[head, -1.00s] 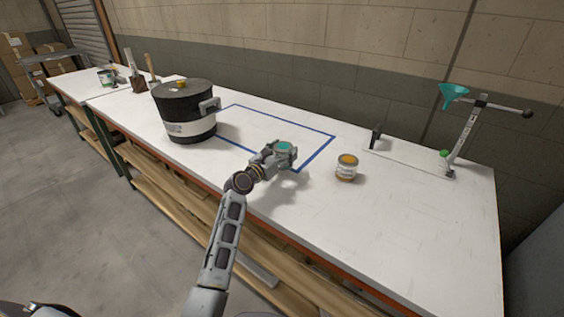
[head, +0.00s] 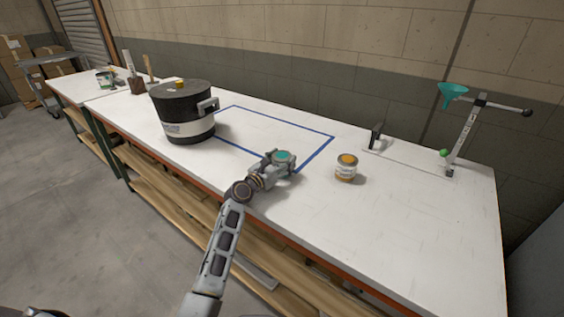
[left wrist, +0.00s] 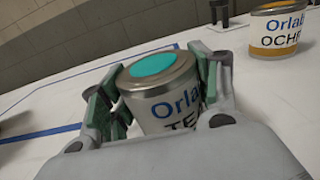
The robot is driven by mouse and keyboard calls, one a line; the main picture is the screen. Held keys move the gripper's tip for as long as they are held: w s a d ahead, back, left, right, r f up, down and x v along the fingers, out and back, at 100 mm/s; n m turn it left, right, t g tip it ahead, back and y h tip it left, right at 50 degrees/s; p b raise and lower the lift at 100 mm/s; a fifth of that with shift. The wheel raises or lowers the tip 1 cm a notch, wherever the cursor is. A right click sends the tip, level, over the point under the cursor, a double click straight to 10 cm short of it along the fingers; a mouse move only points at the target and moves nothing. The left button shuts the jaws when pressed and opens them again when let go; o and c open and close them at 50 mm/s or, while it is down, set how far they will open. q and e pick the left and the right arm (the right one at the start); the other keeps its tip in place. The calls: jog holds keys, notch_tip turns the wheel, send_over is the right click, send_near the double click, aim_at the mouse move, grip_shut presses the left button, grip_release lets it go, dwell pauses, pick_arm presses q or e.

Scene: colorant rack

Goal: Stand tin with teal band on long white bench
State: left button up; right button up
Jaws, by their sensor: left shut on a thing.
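The tin with a teal disc on its lid (head: 281,156) is between the fingers of my left gripper (head: 277,163). In the left wrist view the tin (left wrist: 160,88) looks nearly upright, its label partly reading "Orla" and "TE". The green-padded fingers (left wrist: 163,95) are shut on its sides. Its lower part is hidden by the gripper, so I cannot tell whether its base touches the bench. The long white bench (head: 410,215) lies under it. The tin is at the near right part of a blue tape outline (head: 318,155). My right gripper is not in view.
An ochre-lidded tin (head: 346,168) stands to the right, near the held tin. A large black pot (head: 184,110) stands to the left. A stand with a teal funnel (head: 455,95) is at the back right. The bench's front right is clear.

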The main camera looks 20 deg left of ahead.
pick_arm(q)
jog(key=o, duration=1.1)
jog(key=shift+f, duration=0.1)
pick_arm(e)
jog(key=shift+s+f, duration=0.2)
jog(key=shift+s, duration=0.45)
pick_arm(q)
jog(key=shift+r, duration=0.2)
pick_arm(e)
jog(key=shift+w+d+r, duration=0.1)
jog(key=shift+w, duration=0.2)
